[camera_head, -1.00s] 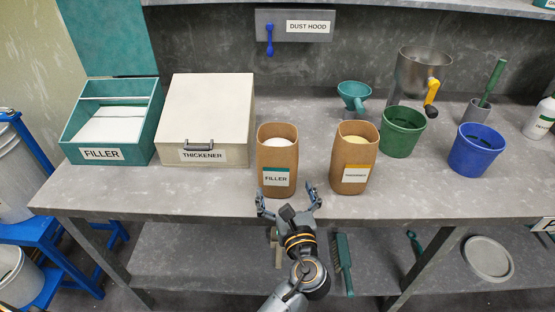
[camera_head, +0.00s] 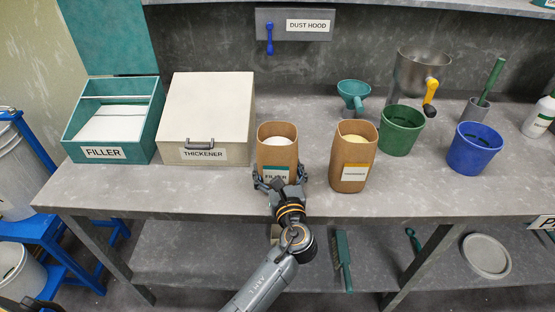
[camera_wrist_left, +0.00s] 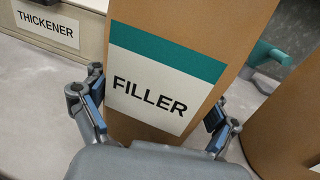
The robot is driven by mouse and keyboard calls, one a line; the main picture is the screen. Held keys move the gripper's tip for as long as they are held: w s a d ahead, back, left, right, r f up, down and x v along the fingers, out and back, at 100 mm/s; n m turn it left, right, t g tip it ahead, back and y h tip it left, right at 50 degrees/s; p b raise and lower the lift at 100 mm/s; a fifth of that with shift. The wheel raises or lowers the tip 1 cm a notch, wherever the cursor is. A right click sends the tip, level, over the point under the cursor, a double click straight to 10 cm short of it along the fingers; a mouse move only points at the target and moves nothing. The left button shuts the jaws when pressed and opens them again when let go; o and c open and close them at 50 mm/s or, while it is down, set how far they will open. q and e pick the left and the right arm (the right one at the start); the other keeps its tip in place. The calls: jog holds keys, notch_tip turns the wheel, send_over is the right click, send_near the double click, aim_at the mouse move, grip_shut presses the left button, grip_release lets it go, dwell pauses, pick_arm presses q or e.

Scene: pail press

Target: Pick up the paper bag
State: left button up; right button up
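The brown paper bag labelled FILLER (camera_head: 278,150) stands upright on the grey bench, open at the top with white powder inside. My left gripper (camera_head: 282,181) is at its front, low down, with one finger on each side. In the left wrist view the bag (camera_wrist_left: 190,25) fills the middle, between the blue pads of the open left gripper (camera_wrist_left: 155,115). The pads lie close beside its walls; I cannot tell whether they touch. A second paper bag, with yellowish contents (camera_head: 353,158), stands to the right. My right gripper is not in view.
A FILLER bin (camera_head: 102,153) with its lid up and a closed THICKENER box (camera_head: 208,110) stand left. A green funnel (camera_head: 354,92), green pail (camera_head: 401,132) and blue pail (camera_head: 474,150) stand right. The bench front (camera_head: 200,200) is clear.

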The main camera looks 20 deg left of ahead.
pick_arm(q)
jog(key=c, duration=0.7)
jog(key=shift+w+r, duration=0.1)
jog(key=shift+r, duration=0.05)
jog(key=c, duration=0.3)
